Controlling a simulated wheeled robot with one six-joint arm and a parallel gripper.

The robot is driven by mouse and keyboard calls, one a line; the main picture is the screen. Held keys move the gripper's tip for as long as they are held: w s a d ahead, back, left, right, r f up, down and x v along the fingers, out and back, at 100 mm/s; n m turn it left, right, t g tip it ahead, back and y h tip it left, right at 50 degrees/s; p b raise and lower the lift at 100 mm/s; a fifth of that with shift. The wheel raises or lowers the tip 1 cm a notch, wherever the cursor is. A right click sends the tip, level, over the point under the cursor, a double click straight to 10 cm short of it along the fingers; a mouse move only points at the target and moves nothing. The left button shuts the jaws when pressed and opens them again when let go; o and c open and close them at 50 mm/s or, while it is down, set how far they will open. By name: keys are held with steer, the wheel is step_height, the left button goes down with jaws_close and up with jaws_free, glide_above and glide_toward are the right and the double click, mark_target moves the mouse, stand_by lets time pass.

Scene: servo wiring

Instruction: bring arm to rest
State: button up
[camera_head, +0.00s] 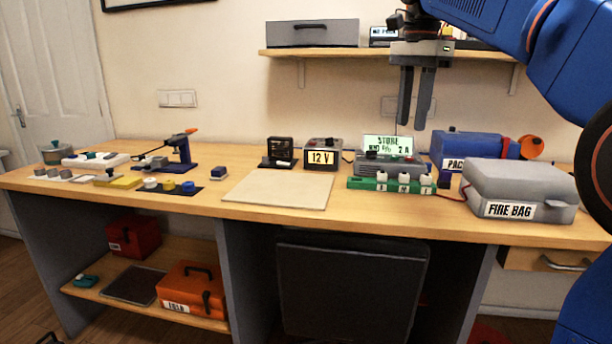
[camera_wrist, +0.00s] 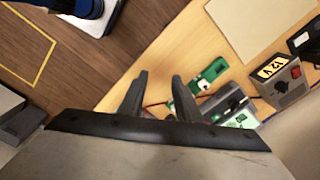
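My blue arm (camera_head: 575,60) reaches in from the upper right of the head view. My gripper (camera_head: 413,122) hangs from it with both dark fingers pointing down, in the air above the back right part of the bench and in front of the wall shelf. In the wrist view my gripper (camera_wrist: 160,77) shows a clear gap between its two fingers. Nothing is held between them. It is apart from the charger unit (camera_head: 390,160) and the green strip with white knobs (camera_head: 392,186) below.
A grey fire bag (camera_head: 520,185) and a blue PACK case (camera_head: 470,146) stand at the right. A 12 V box (camera_head: 322,155) is mid-bench. A pale mat (camera_head: 280,191) lies bare. The wall shelf (camera_head: 300,53) carries a grey case (camera_head: 312,33). A blue stand (camera_head: 180,152) is left.

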steer(key=s+d+f+n+t, duration=0.1)
steer(key=s+f+n, duration=0.3)
steer(key=s+f, duration=0.5)
steer(key=s+d+f+n+t, duration=0.2)
steer(key=s+f, duration=0.7)
steer(key=f, duration=0.7)
steer(key=s+d+f+n+t, duration=0.1)
steer(key=s+d+f+n, duration=0.2)
steer(key=s+f+n, duration=0.4)
steer(key=s+f, duration=0.3)
steer(key=f, duration=0.2)
steer(key=shift+f, duration=0.4)
steer(key=shift+d, duration=0.1)
